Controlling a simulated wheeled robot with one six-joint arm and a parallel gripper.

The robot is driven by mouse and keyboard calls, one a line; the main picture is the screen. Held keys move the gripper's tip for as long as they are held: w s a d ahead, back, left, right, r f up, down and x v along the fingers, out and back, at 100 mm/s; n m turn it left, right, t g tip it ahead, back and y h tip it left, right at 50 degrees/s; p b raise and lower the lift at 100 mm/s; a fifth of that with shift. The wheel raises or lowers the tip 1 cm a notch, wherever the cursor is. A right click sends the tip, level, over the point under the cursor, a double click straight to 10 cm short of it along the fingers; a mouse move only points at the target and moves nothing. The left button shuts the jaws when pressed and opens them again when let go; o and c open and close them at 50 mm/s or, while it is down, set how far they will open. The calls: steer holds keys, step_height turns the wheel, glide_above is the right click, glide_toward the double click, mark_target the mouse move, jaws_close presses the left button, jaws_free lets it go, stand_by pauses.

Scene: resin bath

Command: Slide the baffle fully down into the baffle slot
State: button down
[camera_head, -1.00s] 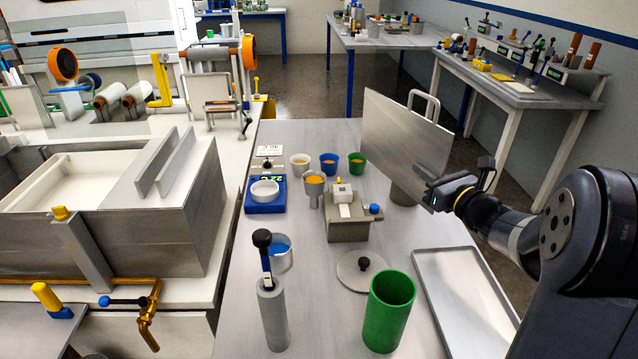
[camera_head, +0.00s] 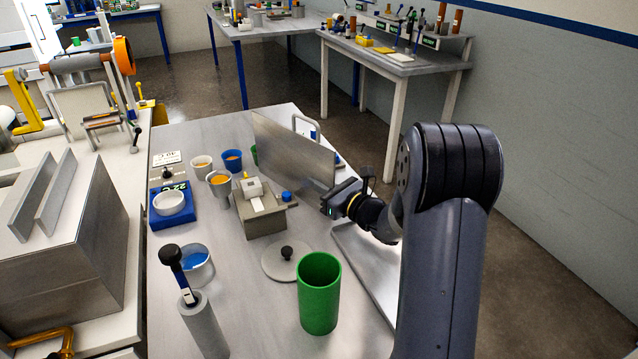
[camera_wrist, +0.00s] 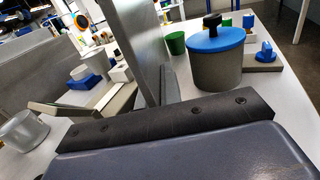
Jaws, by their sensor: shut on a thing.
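The baffle appears to be the large flat grey metal plate (camera_head: 292,155), standing upright and tilted above the table in the head view.
On the table are a green cylinder (camera_head: 319,300), a round lid (camera_head: 285,262), a grey block fixture (camera_head: 262,222), a blue scale (camera_head: 172,205) and several cups. A blue-lidded pot (camera_wrist: 215,68) stands near the plate. A tool stands in a grey holder (camera_head: 203,325).

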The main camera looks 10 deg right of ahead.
steer(key=shift+r, duration=0.2)
steer(key=c, duration=2)
jaws_free()
steer(key=shift+f, duration=0.25)
steer(key=o, duration=0.4)
steer(key=shift+r, duration=0.1)
